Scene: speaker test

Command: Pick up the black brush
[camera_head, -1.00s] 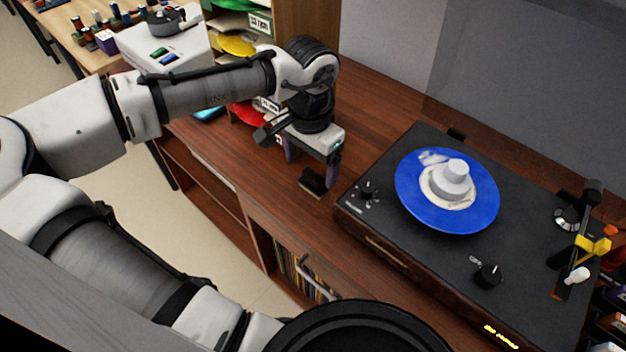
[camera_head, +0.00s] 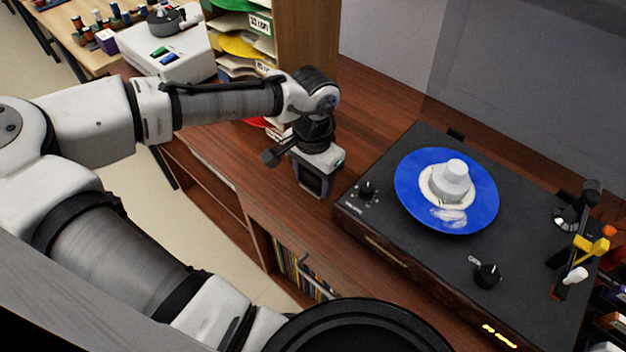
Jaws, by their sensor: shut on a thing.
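My gripper (camera_head: 314,186) points down at the wooden counter, left of the turntable. It is shut on the black brush (camera_head: 313,178), which shows as a dark shape between the two fingers. The fingers hide the brush's sides, and my gripper body covers it from above. The brush is at or very near the counter top; I cannot tell whether it touches the wood.
A black turntable (camera_head: 372,243) with a blue record (camera_head: 411,194) and white centre piece stands close to the right. A shelf unit (camera_head: 300,40) with coloured sleeves stands behind my wrist. Bare counter (camera_head: 375,100) lies behind the turntable.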

